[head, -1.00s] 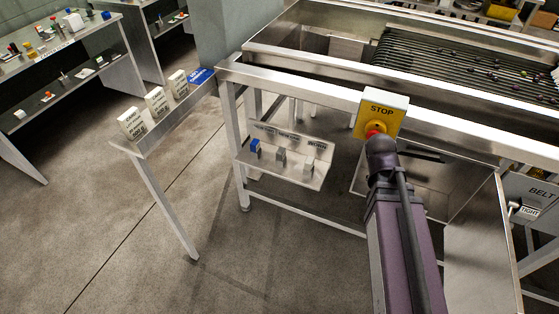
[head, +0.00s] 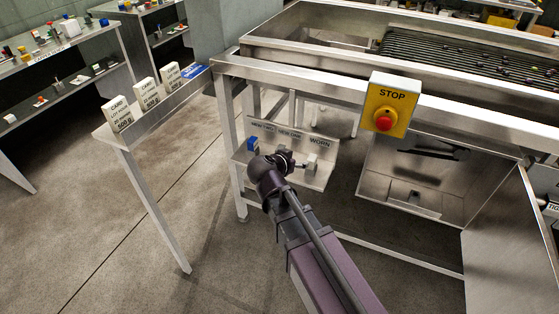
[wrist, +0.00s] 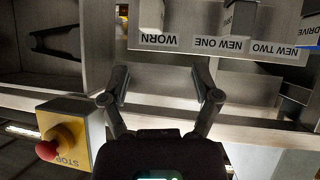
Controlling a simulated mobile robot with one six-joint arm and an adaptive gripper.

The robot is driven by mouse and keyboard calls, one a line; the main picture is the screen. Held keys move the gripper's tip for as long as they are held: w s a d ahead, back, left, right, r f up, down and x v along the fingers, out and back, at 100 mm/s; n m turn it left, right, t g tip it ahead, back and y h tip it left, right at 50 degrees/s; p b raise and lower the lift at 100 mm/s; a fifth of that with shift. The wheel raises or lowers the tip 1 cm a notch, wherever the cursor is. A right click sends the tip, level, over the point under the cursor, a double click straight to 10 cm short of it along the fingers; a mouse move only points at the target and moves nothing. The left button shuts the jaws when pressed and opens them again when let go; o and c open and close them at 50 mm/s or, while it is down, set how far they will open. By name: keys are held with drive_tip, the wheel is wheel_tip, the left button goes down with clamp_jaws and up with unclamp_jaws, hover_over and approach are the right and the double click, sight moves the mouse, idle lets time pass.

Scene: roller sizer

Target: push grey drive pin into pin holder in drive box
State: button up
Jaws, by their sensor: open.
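My gripper (wrist: 162,84) is open and empty. In the head view it is in front of the small pin shelf, hiding its middle. In the wrist view, upside down, a light block (wrist: 151,16) stands at the WORN label, a grey block (wrist: 238,18) at NEW ONE, and another block (wrist: 309,20) at NEW TWO. The head view shows the blue block (head: 252,144) on the left and the light block (head: 311,161) on the right. I cannot tell which is the grey drive pin. An open metal box (head: 405,200) below the stop button holds a dark long part (head: 433,150); no pin holder is identifiable.
The yellow stop box (head: 397,100) with its red button is on the frame rail, close to my gripper's left in the wrist view (wrist: 62,135). The roller bed (head: 470,70) is behind.

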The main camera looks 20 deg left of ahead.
drive_tip(key=s+a+t+y+b, duration=0.1)
drive_tip(key=s+a+t+b, duration=0.1)
drive_tip(key=a, duration=0.7)
drive_tip(key=shift+s+f+y, duration=0.2)
drive_tip(key=shift+s+y, duration=0.2)
drive_tip(key=shift+s, duration=0.15)
drive_tip(key=shift+w+f, duration=0.1)
drive_tip(key=b+x, duration=0.3)
drive_tip(key=x, duration=0.4)
drive_tip(key=shift+w, duration=0.15)
drive_tip(key=shift+w+d+f, duration=0.1)
drive_tip(key=shift+w+f, duration=0.1)
drive_tip(key=shift+w, duration=0.35)
drive_tip(key=shift+b, duration=0.3)
drive_tip(key=shift+b+x, duration=0.95)
drive_tip(key=shift+x, duration=1.65)
drive_tip(key=shift+r, duration=0.1)
